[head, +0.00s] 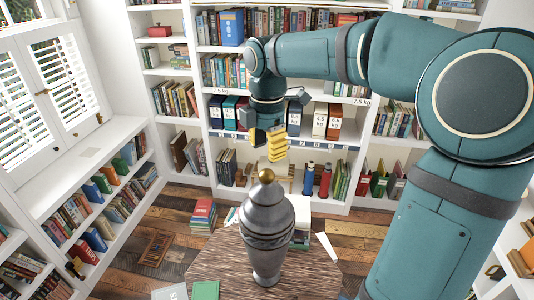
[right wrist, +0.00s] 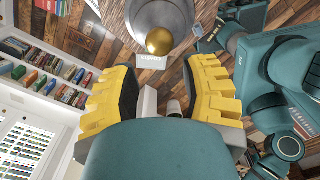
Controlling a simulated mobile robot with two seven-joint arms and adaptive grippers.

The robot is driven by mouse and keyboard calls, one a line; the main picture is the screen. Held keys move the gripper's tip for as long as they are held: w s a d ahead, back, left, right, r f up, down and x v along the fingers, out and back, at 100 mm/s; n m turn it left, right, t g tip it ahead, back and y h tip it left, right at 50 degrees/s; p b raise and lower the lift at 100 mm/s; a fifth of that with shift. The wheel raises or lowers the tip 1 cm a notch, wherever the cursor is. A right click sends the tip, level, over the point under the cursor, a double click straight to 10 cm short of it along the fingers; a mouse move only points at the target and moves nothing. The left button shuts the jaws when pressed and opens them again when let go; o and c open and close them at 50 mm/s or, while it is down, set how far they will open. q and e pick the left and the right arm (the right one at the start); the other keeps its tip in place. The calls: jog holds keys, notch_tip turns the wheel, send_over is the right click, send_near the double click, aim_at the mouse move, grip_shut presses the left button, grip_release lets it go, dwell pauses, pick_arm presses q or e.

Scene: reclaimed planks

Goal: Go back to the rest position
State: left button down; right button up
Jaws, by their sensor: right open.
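My right gripper (head: 277,146) hangs from the teal arm that comes in from the right in the head view. It is above and behind a grey metal urn (head: 267,228) with a gold knob. In the right wrist view the two yellow fingers (right wrist: 166,95) are spread wide with nothing between them. The urn's gold knob (right wrist: 160,41) shows beyond the fingers there, apart from them. The urn stands upright on a wooden table (head: 215,265). My left gripper does not show in the head view.
A green book (head: 206,290) lies at the table's front, and papers and books lie behind the urn. A book stack (head: 203,217) stands on the plank floor. White bookshelves (head: 345,145) line the back and left walls. Open floor shows left of the table.

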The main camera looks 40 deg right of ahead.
jog(key=shift+r, duration=0.5)
dwell(0.4)
